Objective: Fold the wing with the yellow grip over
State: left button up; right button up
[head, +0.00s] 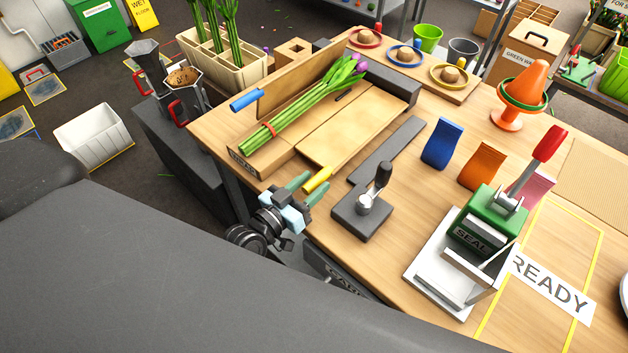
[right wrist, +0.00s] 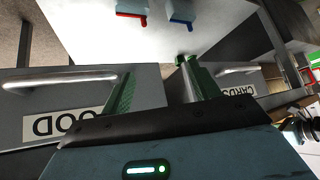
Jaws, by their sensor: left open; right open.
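The wing with the yellow grip (head: 352,128) is a flat wooden panel lying open on the right of the wrapping board. Its yellow grip (head: 318,180) sticks out at the near end. The wing with the blue grip (head: 312,76) stands raised on the far left side, its blue grip (head: 246,100) at the near end. A tulip bunch (head: 300,110) with a red band lies on the board between them. My left gripper (head: 306,187) is open, its green fingertips close beside the yellow grip; contact is unclear. My right gripper (right wrist: 164,86) is open and empty, facing grey drawers below the tabletop.
A grey tamping stand (head: 364,214) and a green sealer (head: 490,222) stand right of the board. Blue (head: 442,144) and orange (head: 482,166) bags stand beyond. Drawer handles (right wrist: 60,80) are close to my right gripper.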

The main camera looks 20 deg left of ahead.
pick_arm(q)
jog(key=shift+x, duration=0.75)
grip_shut()
